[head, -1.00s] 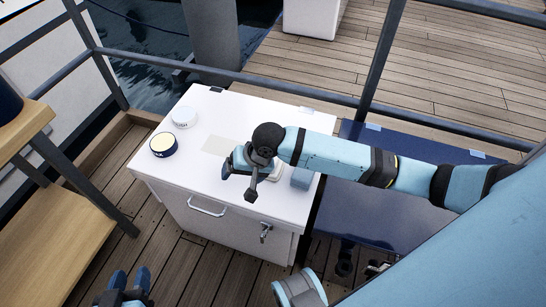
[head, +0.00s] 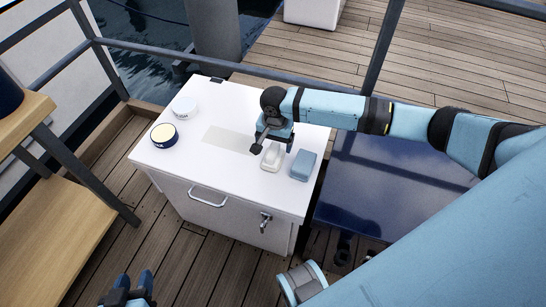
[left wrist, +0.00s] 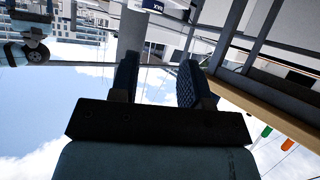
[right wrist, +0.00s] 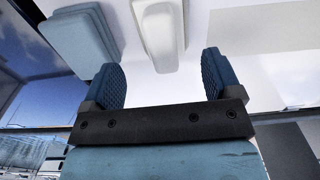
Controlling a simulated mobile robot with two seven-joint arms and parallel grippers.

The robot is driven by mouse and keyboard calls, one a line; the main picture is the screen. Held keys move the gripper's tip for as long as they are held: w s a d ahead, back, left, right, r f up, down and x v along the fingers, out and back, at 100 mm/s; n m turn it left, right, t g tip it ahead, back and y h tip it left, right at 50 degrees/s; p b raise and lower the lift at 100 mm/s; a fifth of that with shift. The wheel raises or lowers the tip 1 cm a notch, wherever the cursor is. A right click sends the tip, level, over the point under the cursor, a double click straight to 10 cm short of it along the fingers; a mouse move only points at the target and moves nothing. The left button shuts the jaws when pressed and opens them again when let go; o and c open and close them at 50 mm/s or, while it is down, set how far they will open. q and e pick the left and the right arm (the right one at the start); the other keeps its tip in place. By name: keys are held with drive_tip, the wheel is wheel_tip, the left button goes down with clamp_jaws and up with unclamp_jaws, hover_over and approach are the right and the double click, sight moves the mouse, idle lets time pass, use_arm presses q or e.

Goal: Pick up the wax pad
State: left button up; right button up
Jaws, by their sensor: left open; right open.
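A white, round-ended pad (head: 273,158) and a blue block-shaped pad (head: 303,166) lie side by side on the white cabinet top (head: 240,174); which is the wax pad, I cannot tell. My right gripper (head: 270,142) is open just behind the white pad. In the right wrist view the white pad (right wrist: 159,32) shows ahead, between the lines of the fingers (right wrist: 164,76) and beyond their tips; the blue pad (right wrist: 80,40) is to the left. My left gripper (head: 128,286) is open and empty, low at the front; its fingers show in the left wrist view (left wrist: 160,80).
A dark tin with pale yellow contents (head: 164,134) and a white tin (head: 184,106) stand on the cabinet's left side. A pale grey rectangle (head: 229,139) marks its middle. A railing (head: 235,74) runs behind; a wooden shelf unit (head: 45,200) stands left.

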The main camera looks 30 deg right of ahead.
sight(273, 149)
drive_tip(key=f, duration=0.1)
drive_tip(key=f+b, duration=0.1)
drive_tip(key=f, duration=0.1)
drive_tip(key=f+b, duration=0.1)
drive_tip(key=f, duration=0.1)
drive_tip(key=shift+a, duration=0.3)
drive_tip(key=shift+f, duration=0.2)
use_arm(q)
drive_tip(key=shift+d, duration=0.2)
use_arm(e)
drive_tip(key=shift+r, duration=0.1)
drive_tip(key=c, duration=1)
drive_tip(key=shift+c, duration=0.2)
drive_tip(key=shift+r, duration=0.65)
use_arm(q)
drive_tip(key=p, duration=0.2)
drive_tip(key=a+p, duration=0.1)
drive_tip(key=p, duration=0.2)
drive_tip(key=shift+s+r, duration=0.15)
drive_tip(key=shift+r, duration=0.05)
use_arm(e)
wheel_tip(273, 149, up, 19)
drive_tip(key=shift+f, duration=0.15)
